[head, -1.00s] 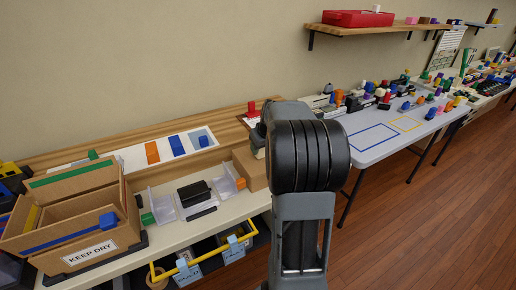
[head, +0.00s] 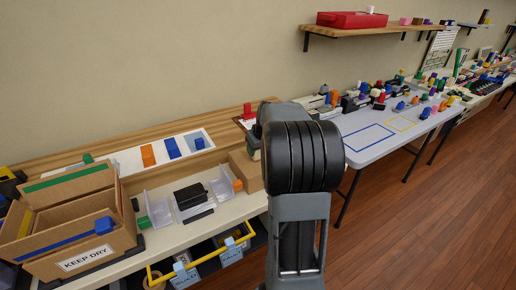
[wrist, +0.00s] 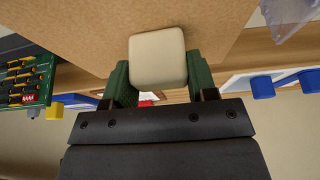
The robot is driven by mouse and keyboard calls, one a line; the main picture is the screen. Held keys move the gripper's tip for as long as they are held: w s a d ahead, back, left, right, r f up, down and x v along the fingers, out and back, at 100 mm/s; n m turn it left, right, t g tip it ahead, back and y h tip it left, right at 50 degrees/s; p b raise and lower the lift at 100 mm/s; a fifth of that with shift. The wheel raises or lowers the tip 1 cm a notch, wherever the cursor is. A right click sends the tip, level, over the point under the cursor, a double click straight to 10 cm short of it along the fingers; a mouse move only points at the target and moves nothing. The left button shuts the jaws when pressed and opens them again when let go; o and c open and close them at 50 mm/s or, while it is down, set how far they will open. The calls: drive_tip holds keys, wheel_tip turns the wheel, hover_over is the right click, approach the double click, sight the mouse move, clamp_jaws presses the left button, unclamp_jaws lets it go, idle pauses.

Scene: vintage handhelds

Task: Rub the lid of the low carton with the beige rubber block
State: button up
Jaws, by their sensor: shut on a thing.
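The beige rubber block (wrist: 158,58) is held between the green fingers of my gripper (wrist: 158,85) in the wrist view. A broad brown cardboard surface (wrist: 75,25) lies beyond the block and looks like the low carton's lid. I cannot tell whether the block touches it. In the head view the low carton (head: 246,172) shows as a plain brown box on the bench, partly hidden behind my arm. My gripper and the block are hidden by my arm there.
An open brown "KEEP DRY" box (head: 84,262) stands at the left of the bench. A black object on a light stand (head: 190,194) and an orange block (head: 237,186) lie left of the carton. A white table (head: 385,150) stands right.

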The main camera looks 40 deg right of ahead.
drive_tip(key=shift+r+p, duration=2.05)
drive_tip(key=shift+r, duration=0.95)
